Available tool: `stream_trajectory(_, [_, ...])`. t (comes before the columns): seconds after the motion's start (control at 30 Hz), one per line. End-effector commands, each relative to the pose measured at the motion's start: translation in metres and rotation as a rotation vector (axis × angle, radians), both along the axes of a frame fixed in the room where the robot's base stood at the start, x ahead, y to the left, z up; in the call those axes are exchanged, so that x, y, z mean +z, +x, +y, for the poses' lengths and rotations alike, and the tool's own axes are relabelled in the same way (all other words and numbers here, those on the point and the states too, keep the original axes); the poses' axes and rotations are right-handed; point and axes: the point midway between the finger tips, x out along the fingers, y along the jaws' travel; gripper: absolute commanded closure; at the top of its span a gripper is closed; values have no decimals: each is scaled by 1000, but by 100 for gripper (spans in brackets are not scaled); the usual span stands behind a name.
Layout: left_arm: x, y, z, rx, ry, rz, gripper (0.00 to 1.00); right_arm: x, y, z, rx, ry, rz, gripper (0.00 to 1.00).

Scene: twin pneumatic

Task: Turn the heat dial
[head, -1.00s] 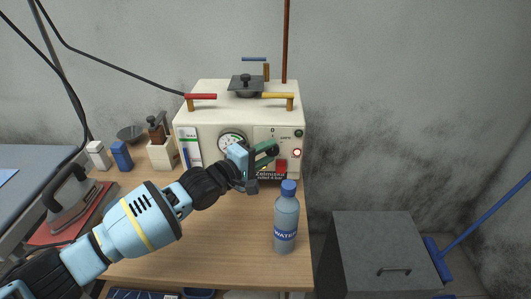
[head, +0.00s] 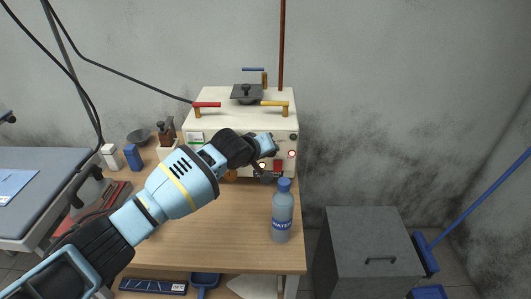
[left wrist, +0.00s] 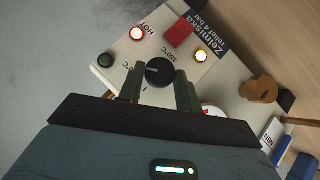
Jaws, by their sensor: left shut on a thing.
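The heat dial (left wrist: 159,71) is a round black knob on the cream front panel, with temperature marks and the word HOT printed near it. It sits between the two dark green fingers of my left gripper (left wrist: 160,88) in the left wrist view, and the fingers are shut on it. In the head view my left gripper (head: 272,148) is at the right part of the boiler's front face (head: 195,158), and my arm and gripper hide the dial there. My right gripper is not in view.
A water bottle (head: 282,212) stands on the wooden table (head: 200,245) below and right of my gripper. Two lit lamps and a red switch (left wrist: 179,33) are near the dial. An iron (head: 92,188) is at the left. A grey cabinet (head: 365,250) stands at the right.

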Motion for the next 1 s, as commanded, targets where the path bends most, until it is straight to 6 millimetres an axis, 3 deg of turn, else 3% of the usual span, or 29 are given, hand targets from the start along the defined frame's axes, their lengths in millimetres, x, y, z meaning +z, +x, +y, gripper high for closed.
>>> stream_trajectory(0.5, [2,1,-6,0,356,-1,88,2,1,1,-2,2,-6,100])
stream_trajectory(1.0, [3,1,-6,0,433,-2,88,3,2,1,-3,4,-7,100])
